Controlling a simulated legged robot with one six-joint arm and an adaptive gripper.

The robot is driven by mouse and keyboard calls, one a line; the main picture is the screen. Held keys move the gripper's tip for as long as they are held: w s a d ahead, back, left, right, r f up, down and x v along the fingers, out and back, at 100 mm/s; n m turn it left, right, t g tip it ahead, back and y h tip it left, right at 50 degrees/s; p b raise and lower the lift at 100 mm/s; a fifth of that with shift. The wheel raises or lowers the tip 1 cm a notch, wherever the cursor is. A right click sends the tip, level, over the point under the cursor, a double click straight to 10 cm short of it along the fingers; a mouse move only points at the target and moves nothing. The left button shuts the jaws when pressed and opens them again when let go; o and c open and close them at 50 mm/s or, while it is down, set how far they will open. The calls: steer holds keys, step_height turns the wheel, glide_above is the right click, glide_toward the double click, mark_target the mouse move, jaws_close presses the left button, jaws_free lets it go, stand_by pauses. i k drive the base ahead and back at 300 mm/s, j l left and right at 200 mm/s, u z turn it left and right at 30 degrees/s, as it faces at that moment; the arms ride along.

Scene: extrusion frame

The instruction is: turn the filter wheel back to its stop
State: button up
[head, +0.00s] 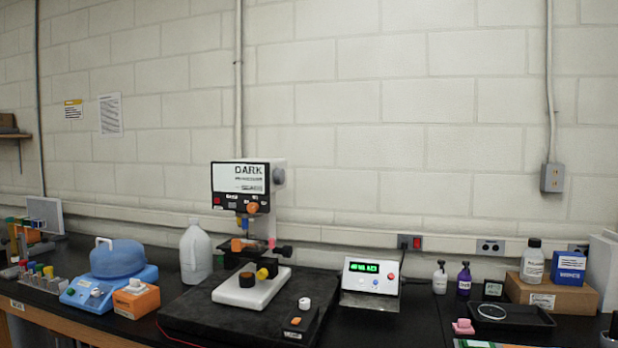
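A microscope-like instrument with a white head (239,172) marked "DARK" stands at the middle of the bench. An orange round knob (252,207) sits at the lower right of its front panel, and a grey round knob (279,176) is on its right side. I cannot tell for sure which part is the filter wheel, or how far it is turned. Below the head are coloured lens barrels (246,225), an orange stage part (241,245) and a white base (251,290) with a black-and-brown knob and a yellow knob. My gripper is not in view.
The instrument stands on a black slab (195,319) with a small black control box (297,319) at its front right. A display unit with green digits (372,275) is to the right. A white jug (195,255) and a blue-domed device (117,260) are to the left.

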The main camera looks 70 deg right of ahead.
mark_target(279, 175)
steer(key=k+l+z, duration=0.2)
steer(key=z, duration=0.3)
steer(key=k+l+z, duration=0.2)
steer(key=l+z, duration=0.15)
steer(key=z, duration=1.15)
